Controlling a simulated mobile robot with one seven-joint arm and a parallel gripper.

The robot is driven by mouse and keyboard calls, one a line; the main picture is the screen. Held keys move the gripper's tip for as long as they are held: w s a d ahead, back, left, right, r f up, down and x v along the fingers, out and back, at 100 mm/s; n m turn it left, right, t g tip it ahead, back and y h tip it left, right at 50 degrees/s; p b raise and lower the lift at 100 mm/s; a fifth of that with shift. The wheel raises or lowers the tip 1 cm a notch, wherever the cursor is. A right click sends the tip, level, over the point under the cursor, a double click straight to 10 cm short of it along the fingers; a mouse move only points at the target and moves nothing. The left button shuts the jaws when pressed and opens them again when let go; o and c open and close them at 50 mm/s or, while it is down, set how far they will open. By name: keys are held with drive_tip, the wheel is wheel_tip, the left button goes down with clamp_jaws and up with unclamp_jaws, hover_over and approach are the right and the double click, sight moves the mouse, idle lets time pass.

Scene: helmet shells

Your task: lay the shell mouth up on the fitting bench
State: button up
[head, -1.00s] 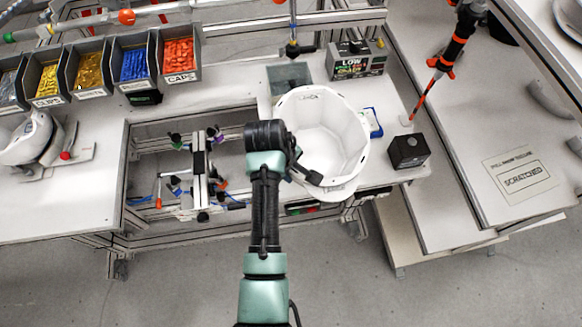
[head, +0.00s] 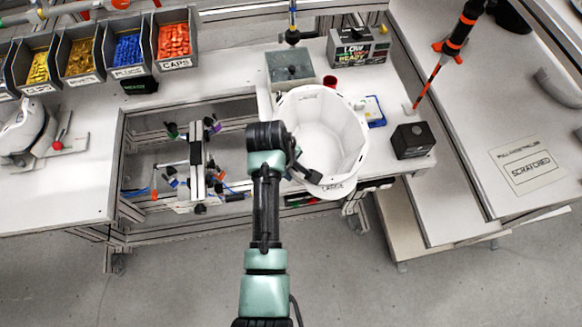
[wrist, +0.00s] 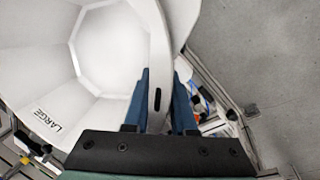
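The white shell (head: 322,130), open side facing up, is over the right part of the fitting bench (head: 398,182). Its front rim reaches past the bench's front edge, and LARGE is printed on it. I cannot tell whether its underside touches the bench. My gripper (head: 314,177) is at the shell's front left wall. In the wrist view, the blue fingers of my gripper (wrist: 161,80) stand on both sides of the wall of the shell (wrist: 100,50), shut on it near a dark slot. The fingertips are partly hidden in the head view.
A black box (head: 411,140), a blue-edged card (head: 374,111), a red cup (head: 330,82) and a grey box (head: 290,68) surround the shell closely. A LOW/READY box (head: 358,47) stands behind. A frame with clamps (head: 197,165) is left.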

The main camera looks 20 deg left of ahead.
drive_tip(key=o, duration=0.5)
drive_tip(key=shift+c, duration=0.2)
drive_tip(key=shift+o, duration=0.2)
drive_tip(key=b+v, duration=0.3)
drive_tip(key=v, duration=1)
